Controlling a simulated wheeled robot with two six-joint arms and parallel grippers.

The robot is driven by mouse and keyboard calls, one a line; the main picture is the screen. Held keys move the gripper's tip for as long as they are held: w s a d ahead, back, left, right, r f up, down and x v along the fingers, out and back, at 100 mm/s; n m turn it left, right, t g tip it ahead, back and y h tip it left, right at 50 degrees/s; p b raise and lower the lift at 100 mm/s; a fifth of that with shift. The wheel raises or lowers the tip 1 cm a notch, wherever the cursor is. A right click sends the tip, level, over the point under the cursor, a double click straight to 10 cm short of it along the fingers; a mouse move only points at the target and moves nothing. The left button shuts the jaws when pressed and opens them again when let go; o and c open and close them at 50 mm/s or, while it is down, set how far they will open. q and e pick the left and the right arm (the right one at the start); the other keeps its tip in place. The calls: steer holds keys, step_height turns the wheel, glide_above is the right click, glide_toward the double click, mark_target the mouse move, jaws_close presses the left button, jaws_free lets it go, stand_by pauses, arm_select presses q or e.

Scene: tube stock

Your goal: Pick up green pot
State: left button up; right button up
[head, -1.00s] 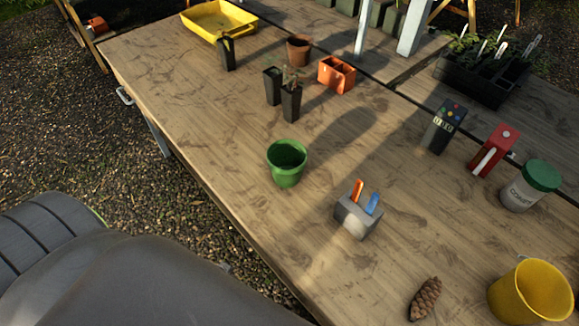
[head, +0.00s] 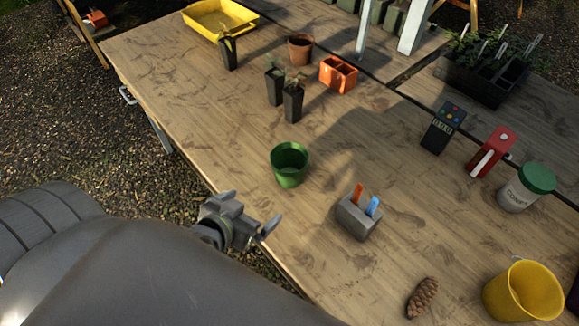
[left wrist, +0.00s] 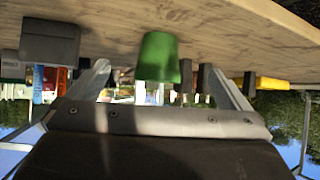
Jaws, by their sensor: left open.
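The green pot (head: 289,166) stands upright and empty on the wooden table, near its front edge. My left gripper (head: 252,212) is at the table's front edge in the head view, below and left of the pot, open and apart from it. The left wrist view is upside down. There the green pot (left wrist: 158,58) appears ahead, between the two spread fingers of my left gripper (left wrist: 160,78). My right gripper is not in view.
A grey holder (head: 357,219) with orange and blue items stands right of the pot. Black pots (head: 292,103), an orange block (head: 338,75) and a yellow tray (head: 220,19) are farther back. A pine cone (head: 422,297) and yellow bucket (head: 524,293) lie front right.

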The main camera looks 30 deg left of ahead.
arm_select(q)
step_height(320, 180, up, 5)
steer(key=w+t, duration=0.2)
steer(key=t, duration=0.1)
steer(key=p, duration=0.3)
glide_toward(297, 152)
steer(key=shift+p+x, duration=0.35)
steer(key=shift+x, duration=2.45)
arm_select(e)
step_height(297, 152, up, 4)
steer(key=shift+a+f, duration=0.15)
arm_select(q)
steer(key=shift+r, duration=0.1)
steer(key=c, duration=0.8)
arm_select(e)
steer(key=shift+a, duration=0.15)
